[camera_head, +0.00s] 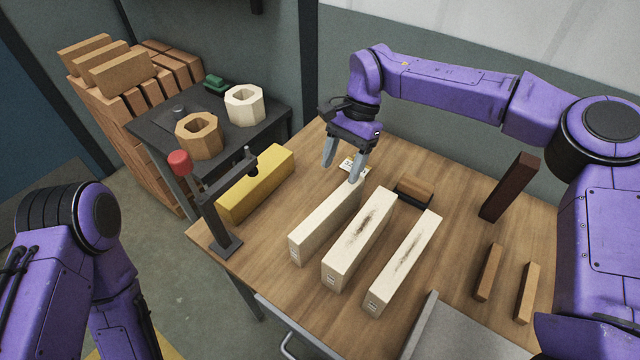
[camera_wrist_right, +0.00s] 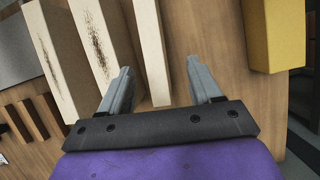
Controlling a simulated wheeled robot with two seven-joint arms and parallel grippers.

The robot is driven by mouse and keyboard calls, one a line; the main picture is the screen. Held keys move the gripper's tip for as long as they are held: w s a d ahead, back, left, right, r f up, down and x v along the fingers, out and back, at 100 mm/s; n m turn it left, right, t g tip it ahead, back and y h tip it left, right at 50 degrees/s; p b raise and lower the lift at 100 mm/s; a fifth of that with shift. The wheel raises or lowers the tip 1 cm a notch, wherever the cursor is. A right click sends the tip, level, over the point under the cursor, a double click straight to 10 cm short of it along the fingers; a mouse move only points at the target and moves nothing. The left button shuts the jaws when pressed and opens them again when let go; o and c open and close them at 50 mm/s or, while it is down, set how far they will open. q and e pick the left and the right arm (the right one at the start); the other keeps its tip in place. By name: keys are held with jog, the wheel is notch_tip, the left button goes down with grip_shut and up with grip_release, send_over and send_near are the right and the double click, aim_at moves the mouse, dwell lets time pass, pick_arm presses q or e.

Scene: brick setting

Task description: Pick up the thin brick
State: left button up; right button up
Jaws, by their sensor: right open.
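Three long cream bricks lie side by side on the wooden table (camera_head: 270,255). The left one (camera_head: 325,225) looks the thinnest; the middle one (camera_head: 360,240) and right one (camera_head: 404,262) have dark marks on top. My right gripper (camera_head: 342,172) is open at the far end of the left brick, fingers pointing down. In the right wrist view this thin brick (camera_wrist_right: 151,45) runs between the two open fingers (camera_wrist_right: 162,86), with gaps on both sides. Whether the fingers are level with it I cannot tell. My left arm shows at the left edge; its gripper is out of view.
A yellow brick (camera_head: 256,184) and a dark stand with a red knob (camera_head: 180,163) are left of the bricks. A brush (camera_head: 415,191), a dark brown brick (camera_head: 511,186) and two small brown bricks (camera_head: 488,272) are to the right. A grey tray (camera_head: 475,335) is at the front.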

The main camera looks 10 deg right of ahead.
aim_at(329, 204)
jog(key=s+a+f+p, duration=0.3)
jog(key=s+f, duration=0.4)
jog(key=w, duration=0.1)
jog(key=w+f, duration=0.2)
jog(key=shift+w+a+f, duration=0.1)
jog(key=shift+a+f, duration=0.05)
jog(key=shift+a, duration=0.1)
jog(key=c, duration=0.4)
jog(key=shift+s+d+r, duration=0.1)
jog(key=shift+s+r, duration=0.1)
jog(key=c, duration=0.5)
jog(key=shift+s+r, duration=0.25)
jog(key=shift+s, duration=0.1)
grip_shut()
jog(key=shift+w+f, duration=0.2)
jog(key=shift+w, duration=0.15)
jog(key=shift+s+r, duration=0.2)
pick_arm(q)
jog(key=r, duration=0.1)
jog(key=s+r, duration=0.1)
jog(key=r, duration=0.1)
jog(key=shift+s+r, duration=0.1)
jog(key=shift+r, duration=0.2)
pick_arm(e)
jog(key=shift+w, duration=0.1)
